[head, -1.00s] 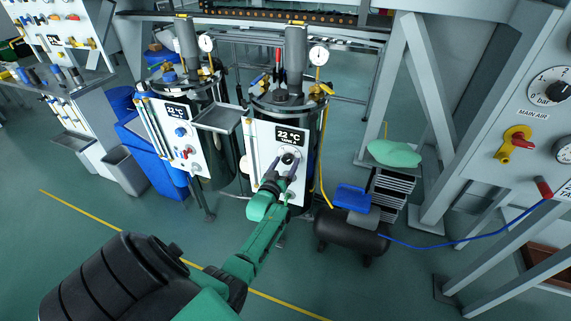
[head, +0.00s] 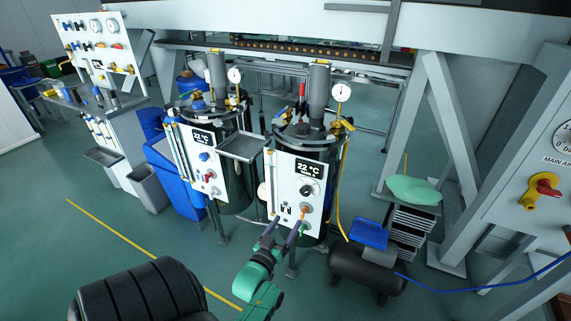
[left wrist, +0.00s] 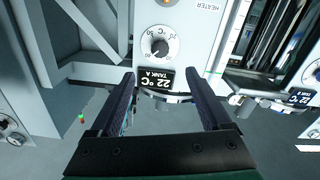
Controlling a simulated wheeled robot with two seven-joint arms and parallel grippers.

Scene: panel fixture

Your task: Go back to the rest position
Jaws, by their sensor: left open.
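My left gripper (head: 285,229) is in front of the lower part of the white tank A panel (head: 283,178), its two dark fingers apart with nothing between them. It also shows open and empty in the left wrist view (left wrist: 164,88). The tank A panel carries a black 22 °C display (head: 309,168), a round dial knob (head: 306,189) and a small orange fitting. In the left wrist view, the dial (left wrist: 159,44) and display (left wrist: 158,82) appear beyond the fingers, apart from them. My right gripper is in neither view.
A second tank panel (head: 197,160) stands to the left, with a grey tray (head: 243,146) between the tanks. A compressor (head: 367,268) with a blue top sits at right on the floor. A yellow hose (head: 343,200) runs down beside tank A. Open floor lies in front.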

